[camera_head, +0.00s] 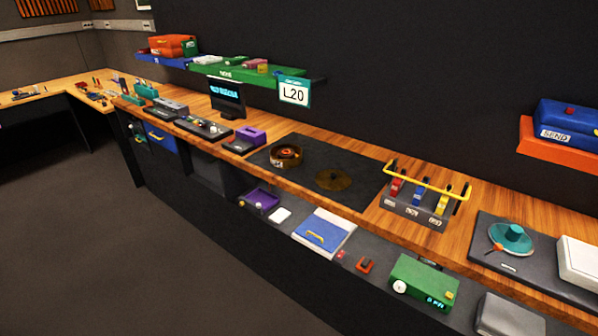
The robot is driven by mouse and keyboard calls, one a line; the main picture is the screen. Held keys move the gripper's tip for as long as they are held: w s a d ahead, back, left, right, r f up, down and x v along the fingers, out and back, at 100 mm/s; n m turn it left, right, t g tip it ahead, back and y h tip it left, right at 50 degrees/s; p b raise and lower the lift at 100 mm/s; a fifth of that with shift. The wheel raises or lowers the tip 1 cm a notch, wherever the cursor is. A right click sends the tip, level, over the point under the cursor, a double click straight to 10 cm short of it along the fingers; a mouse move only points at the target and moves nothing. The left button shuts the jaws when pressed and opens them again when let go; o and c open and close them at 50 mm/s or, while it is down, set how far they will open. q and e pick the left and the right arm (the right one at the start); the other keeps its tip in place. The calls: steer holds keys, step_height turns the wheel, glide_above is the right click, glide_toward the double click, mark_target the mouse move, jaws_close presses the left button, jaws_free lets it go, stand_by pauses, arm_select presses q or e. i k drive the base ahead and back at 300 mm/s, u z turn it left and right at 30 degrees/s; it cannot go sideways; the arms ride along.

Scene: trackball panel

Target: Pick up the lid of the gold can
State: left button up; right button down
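A round gold-brown can (287,158) stands on a dark mat (300,180) on the wooden counter, near the middle of the view. Its top looks open, and something dark shows inside. A flat gold disc with a small raised middle, which looks like the lid (333,180), lies on the same mat to the right of the can, apart from it. Neither of my grippers is in view.
Right of the mat stands a rack (414,207) with red, blue and yellow levers under a yellow bar. A purple box (248,138) and a monitor (227,97) stand to the left. A lower shelf holds a green device (424,281). The floor (150,260) in front is clear.

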mark_target(330, 179)
steer(key=u, duration=0.2)
steer(key=i, duration=0.8)
steer(key=z, duration=0.65)
steer(key=i, duration=0.45)
steer(key=z, duration=0.35)
